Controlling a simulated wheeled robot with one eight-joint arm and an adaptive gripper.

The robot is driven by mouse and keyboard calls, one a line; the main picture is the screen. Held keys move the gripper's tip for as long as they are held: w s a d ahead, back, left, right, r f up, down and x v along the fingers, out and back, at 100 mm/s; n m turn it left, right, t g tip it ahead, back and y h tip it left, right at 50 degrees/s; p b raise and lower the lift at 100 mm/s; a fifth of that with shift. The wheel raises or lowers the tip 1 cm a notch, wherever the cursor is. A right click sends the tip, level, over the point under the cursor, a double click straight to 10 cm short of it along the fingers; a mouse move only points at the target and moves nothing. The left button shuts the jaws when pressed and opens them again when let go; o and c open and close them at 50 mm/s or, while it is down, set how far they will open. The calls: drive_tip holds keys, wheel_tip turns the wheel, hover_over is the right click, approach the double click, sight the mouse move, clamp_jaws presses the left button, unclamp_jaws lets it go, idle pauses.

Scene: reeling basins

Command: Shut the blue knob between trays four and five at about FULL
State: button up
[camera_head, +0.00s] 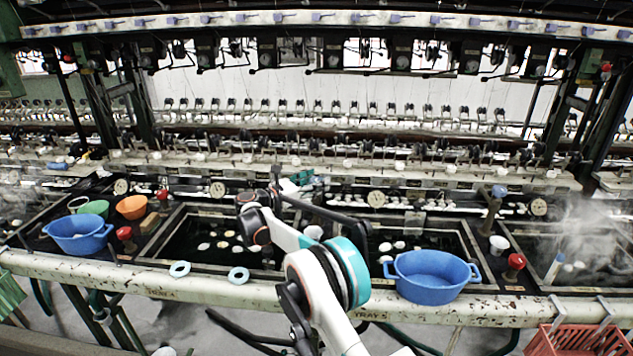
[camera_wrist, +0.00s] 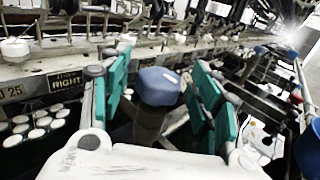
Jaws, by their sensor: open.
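A blue knob (camera_wrist: 158,86) on a dark post stands upright in the middle of the wrist view. My gripper (camera_wrist: 162,80) is open, with one teal finger pad on each side of the knob. In the head view my gripper (camera_head: 303,179) is at the back between two dark water trays, and my arm hides this knob. Label plates for tray 4 (camera_head: 160,293) and tray 5 (camera_head: 370,314) are on the front rail. I cannot read any FULL mark.
Another blue knob (camera_head: 499,190) stands to the right. Red knobs (camera_head: 125,233) and (camera_head: 515,261) are near the front. Blue basins (camera_head: 78,236) and (camera_head: 431,280) sit at the rail. A plate marked RIGHT (camera_wrist: 66,79) and the machine frame lie close behind my gripper.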

drive_tip(key=v, duration=1.1)
drive_tip(key=shift+s+a, duration=0.15)
